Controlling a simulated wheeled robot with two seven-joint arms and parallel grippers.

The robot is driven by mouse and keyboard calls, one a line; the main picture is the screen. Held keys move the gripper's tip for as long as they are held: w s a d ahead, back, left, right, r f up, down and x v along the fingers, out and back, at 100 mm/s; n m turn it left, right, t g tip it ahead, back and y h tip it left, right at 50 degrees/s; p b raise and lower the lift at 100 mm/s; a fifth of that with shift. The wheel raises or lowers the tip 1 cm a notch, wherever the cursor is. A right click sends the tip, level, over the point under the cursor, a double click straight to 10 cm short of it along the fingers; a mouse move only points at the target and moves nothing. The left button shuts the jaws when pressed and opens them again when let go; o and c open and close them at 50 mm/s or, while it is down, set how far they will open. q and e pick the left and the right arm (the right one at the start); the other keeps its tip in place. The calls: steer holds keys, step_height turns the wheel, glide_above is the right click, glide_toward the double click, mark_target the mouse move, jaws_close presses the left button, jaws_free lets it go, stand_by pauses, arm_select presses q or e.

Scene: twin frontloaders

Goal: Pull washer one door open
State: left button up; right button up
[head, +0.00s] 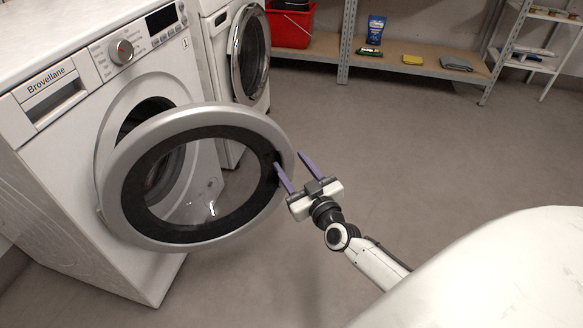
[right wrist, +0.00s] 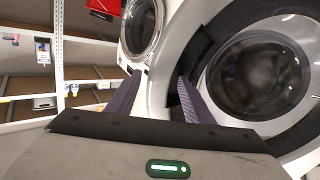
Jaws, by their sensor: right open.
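The near washer (head: 62,133), white and marked Brovellane, stands at the left in the head view. Its round door (head: 118,196), a silver ring with a dark inner rim and clear glass, stands swung out from the drum opening (head: 150,122). My right gripper (head: 292,164) is open at the door's right edge, its two purple fingers apart, one on each side of the rim as seen from the head. In the right wrist view the fingers (right wrist: 155,98) are also apart, with the door's dark rim (right wrist: 190,62) by the right finger. Contact is unclear. My left gripper is not in view.
A second front loader (head: 222,62) stands behind the first, its door (head: 250,55) appearing closed. A low shelf (head: 392,62) at the back holds a red bin (head: 290,27), a blue pouch (head: 376,29) and cloths. The grey floor (head: 400,140) to the right is clear.

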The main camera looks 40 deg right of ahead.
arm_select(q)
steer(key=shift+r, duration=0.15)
arm_select(e)
steer(key=shift+w, duration=0.3)
